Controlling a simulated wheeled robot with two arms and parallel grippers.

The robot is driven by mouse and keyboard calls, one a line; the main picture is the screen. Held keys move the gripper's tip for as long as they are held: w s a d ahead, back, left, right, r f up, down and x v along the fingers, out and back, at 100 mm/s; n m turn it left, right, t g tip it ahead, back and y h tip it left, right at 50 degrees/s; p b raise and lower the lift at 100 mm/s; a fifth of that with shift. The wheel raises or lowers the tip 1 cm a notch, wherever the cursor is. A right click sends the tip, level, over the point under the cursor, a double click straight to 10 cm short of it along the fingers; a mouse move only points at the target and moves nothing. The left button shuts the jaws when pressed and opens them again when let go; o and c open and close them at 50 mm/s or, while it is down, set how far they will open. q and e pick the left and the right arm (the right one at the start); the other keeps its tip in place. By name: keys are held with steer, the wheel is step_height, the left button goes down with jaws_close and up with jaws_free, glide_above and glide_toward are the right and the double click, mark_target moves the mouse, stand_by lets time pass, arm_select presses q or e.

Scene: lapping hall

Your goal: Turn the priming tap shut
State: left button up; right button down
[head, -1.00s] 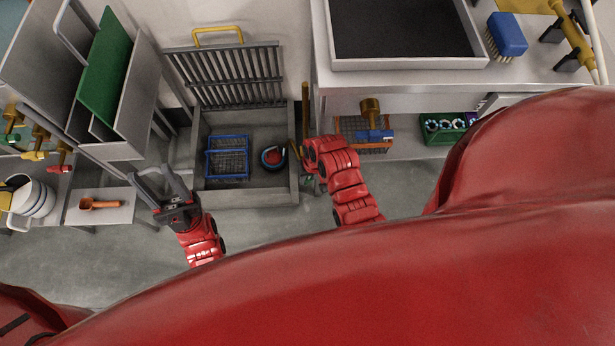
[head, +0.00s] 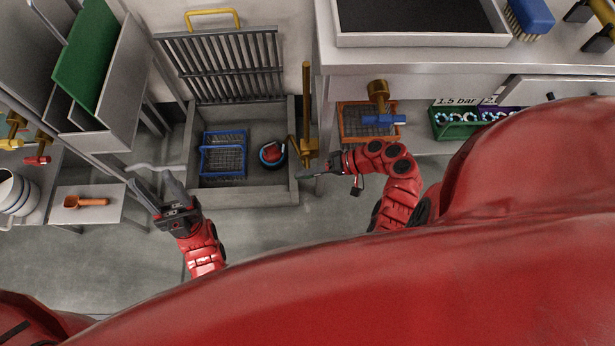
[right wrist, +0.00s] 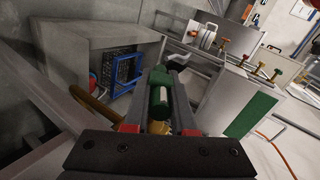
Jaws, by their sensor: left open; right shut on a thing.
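A brass standpipe (head: 306,100) rises at the right edge of the grey sink, with a brass fitting (head: 303,148) low on it. My right gripper (head: 303,174) reaches in from the right just below this fitting. In the right wrist view a green tap handle (right wrist: 159,92) sits between the fingers of my right gripper (right wrist: 160,100), which is shut on it, with brass (right wrist: 158,127) showing behind. I take this as the priming tap; its handle is hidden in the head view. My left gripper (head: 150,180) is open and empty, left of the sink.
The sink (head: 245,196) holds a blue wire basket (head: 223,153) and a dark round item with red (head: 272,154). A blue-handled brass valve (head: 378,93) stands over an orange basket to the right. An orange scoop (head: 85,201) lies on a low shelf at left.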

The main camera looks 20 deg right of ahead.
steer(key=y+b, duration=0.1)
steer(key=t+y+b, duration=0.1)
steer(key=y+b, duration=0.1)
steer(key=shift+f, duration=0.25)
steer(key=shift+r+t+y+b, duration=0.25)
steer(key=shift+t+y+b, duration=0.05)
steer(key=shift+y+b, duration=0.9)
steer(key=shift+a, duration=0.1)
steer(key=c, duration=0.8)
jaws_free()
steer(key=shift+o, duration=0.2)
